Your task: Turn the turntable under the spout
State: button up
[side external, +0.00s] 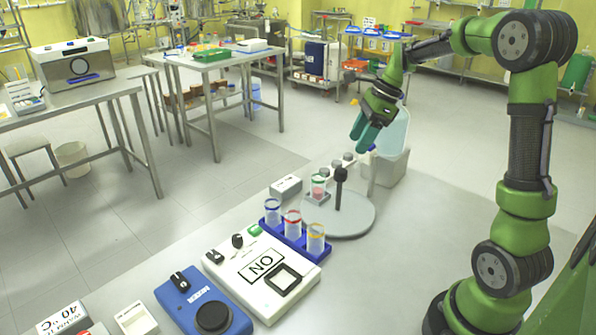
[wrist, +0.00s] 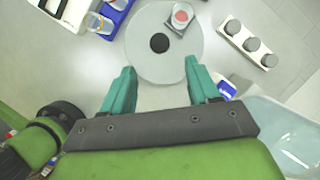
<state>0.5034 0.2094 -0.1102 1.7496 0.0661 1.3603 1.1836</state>
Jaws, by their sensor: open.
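The turntable (side external: 350,222) is a round grey disc with a dark upright post (side external: 340,190) at its middle. In the wrist view the disc (wrist: 142,68) lies beyond my fingers, and the post shows end-on as a dark circle (wrist: 159,43). A green-rimmed glass (side external: 318,182) with pinkish-red contents stands near the disc's edge; its red contents also show in the wrist view (wrist: 182,14). My gripper (side external: 362,134) is open and empty, above and behind the disc. In the wrist view its teal fingers (wrist: 158,72) are wide apart, short of the post. I cannot clearly make out the spout.
A blue rack (side external: 290,242) with three glasses stands left of the disc, beside a white device marked "NO" (side external: 262,270) and a blue mixer (side external: 203,305). A pale bin (side external: 385,168) and a white block with grey knobs (wrist: 232,35) stand close by. Right of the disc is bare surface.

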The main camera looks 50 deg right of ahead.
aim_at(342, 170)
jog(key=x, duration=0.9)
jog(key=shift+w+a+f, duration=0.1)
jog(key=shift+f, duration=0.1)
jog(key=shift+c, duration=0.3)
grip_shut()
